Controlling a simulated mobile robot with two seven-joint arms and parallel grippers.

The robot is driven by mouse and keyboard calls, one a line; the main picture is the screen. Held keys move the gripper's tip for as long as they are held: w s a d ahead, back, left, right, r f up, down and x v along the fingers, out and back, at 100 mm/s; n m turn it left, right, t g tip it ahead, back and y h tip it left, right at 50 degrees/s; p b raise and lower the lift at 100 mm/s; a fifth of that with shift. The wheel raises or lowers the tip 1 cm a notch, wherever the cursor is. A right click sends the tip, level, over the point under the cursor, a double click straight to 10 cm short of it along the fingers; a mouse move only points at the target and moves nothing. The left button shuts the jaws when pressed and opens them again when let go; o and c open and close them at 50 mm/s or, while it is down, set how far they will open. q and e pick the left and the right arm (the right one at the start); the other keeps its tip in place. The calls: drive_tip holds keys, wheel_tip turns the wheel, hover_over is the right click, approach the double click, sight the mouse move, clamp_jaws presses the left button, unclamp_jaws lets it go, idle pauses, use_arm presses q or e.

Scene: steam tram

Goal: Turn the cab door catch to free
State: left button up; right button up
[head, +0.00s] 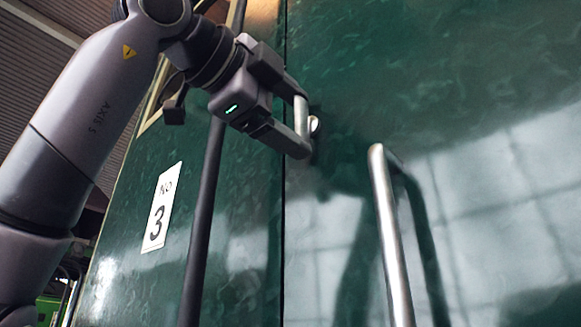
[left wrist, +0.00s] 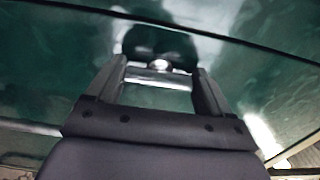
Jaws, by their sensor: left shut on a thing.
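The cab door catch (head: 313,124) is a small silver metal piece on the dark green door (head: 345,75), near the door's seam. My left gripper (head: 302,126) reaches it from the left and is shut on it, one finger above and one below. In the left wrist view, the catch's bright bar (left wrist: 148,78) lies across between the two fingertips (left wrist: 160,74), with a shiny round boss behind it. The fingers partly hide the catch in the head view, so its exact angle is hard to tell. My right gripper is in neither view.
A silver vertical grab handle (head: 390,230) stands out from the door to the right of the catch. A dark upright rail (head: 203,220) runs to the left, beside a white "No 3" plate (head: 161,207). The space below the gripper, between rail and handle, looks clear.

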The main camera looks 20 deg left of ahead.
use_arm(q)
drive_tip(key=o, duration=1.4)
drive_tip(key=b+v, duration=0.1)
drive_tip(key=v, duration=0.6)
drive_tip(key=shift+s, duration=0.1)
